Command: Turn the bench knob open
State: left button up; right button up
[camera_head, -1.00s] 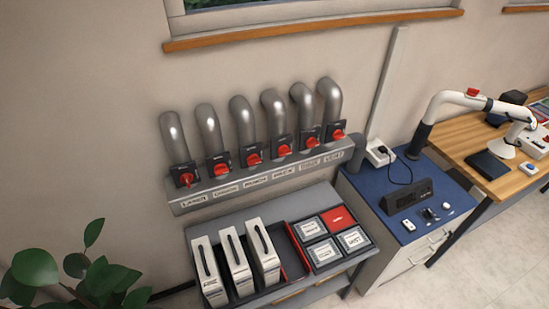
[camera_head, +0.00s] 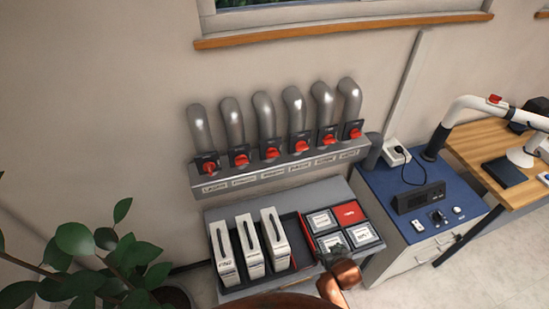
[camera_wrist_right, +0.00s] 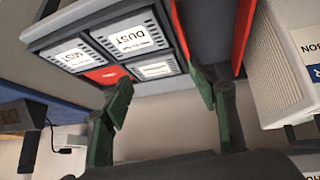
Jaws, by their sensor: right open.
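A row of several red knobs, among them one at the middle right (camera_head: 299,144), sits on black plates below grey pipes. A grey panel (camera_head: 250,179) carries a label under each knob. The labels are too small to tell for sure which knob is the bench one. All the knobs stand clear of my grippers. My right gripper (camera_head: 335,252) is low in the head view, over the front right of the cartridge tray and well below the knobs. In the wrist view its green fingers (camera_wrist_right: 163,88) are spread apart with nothing between them. My left gripper is not in view.
A grey cabinet top (camera_head: 222,206) below the panel holds white upright boxes (camera_head: 251,245) and a tray of framed cartridges (camera_head: 345,213). A blue bench (camera_head: 385,185) with a dark device stands to the right. A plant (camera_head: 75,240) is at the left. The air before the knobs is free.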

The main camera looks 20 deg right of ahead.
jog(key=w+a+r+t, duration=0.3)
jog(key=w+r, duration=0.4)
jog(key=w+a+r+t, duration=0.2)
jog(key=w+r, duration=0.5)
jog(key=n+t+y, duration=0.1)
jog(key=t+y, duration=0.2)
jog(key=t, duration=0.2)
send_near(273, 156)
jog(key=w, duration=0.1)
jog(key=w+p, duration=0.1)
jog(key=w, duration=0.5)
jog(key=shift+w+a+f+p, duration=0.1)
jog(key=shift+w+a+p, duration=0.05)
jog(key=shift+p, duration=0.15)
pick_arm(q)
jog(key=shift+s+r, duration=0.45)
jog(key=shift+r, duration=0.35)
pick_arm(e)
jog(key=shift+w, duration=0.65)
jog(key=shift+c, duration=0.5)
jog(key=c, duration=1)
jog(key=shift+a, duration=0.15)
jog(key=shift+c, duration=0.3)
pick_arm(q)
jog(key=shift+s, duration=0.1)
